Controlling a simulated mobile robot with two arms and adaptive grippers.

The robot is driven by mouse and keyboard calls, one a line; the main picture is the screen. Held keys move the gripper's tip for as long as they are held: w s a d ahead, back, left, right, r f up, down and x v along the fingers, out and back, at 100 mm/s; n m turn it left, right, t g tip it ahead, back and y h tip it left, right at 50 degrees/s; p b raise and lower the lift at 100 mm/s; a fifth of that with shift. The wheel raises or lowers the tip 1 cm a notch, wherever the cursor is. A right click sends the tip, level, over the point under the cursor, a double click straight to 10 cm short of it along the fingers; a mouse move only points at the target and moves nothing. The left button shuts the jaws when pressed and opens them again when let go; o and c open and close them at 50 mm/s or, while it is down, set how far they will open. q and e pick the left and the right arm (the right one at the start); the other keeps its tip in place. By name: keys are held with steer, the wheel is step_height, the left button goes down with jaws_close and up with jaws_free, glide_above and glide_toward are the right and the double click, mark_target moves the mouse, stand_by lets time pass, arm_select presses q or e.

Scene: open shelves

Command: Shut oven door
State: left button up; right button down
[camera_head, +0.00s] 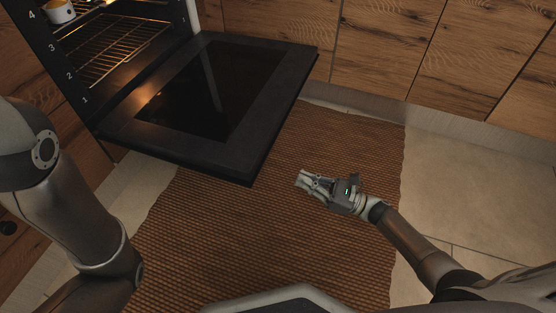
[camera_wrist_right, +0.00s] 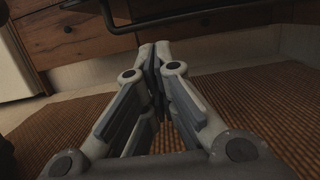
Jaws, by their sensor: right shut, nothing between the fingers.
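The black oven door (camera_head: 250,150) hangs open and lies about flat, its dark glass facing up, in the head view. The lit oven cavity with wire racks (camera_head: 120,45) is behind it at the upper left. My right gripper (camera_head: 300,179) is shut and empty, to the right of the door's front corner and apart from it in the picture. In the right wrist view, the fingertips (camera_wrist_right: 155,52) meet, and a dark bar (camera_wrist_right: 190,14) crosses above them. My left arm comes in at the left of the head view; its gripper is out of view.
A brown woven mat (camera_head: 290,250) covers the floor below the door. Wooden cabinet fronts (camera_head: 390,45) run along the back right. A small yellow and white dish (camera_head: 60,11) sits on the upper rack. Bare tiled floor (camera_head: 470,190) is at the right.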

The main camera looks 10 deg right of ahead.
steer(key=w+a+r+b, duration=0.2)
steer(key=w+a+r, duration=0.2)
steer(key=a, duration=0.3)
steer(key=shift+w+r, duration=0.25)
steer(key=shift+r, duration=0.6)
steer(key=shift+r, duration=0.1)
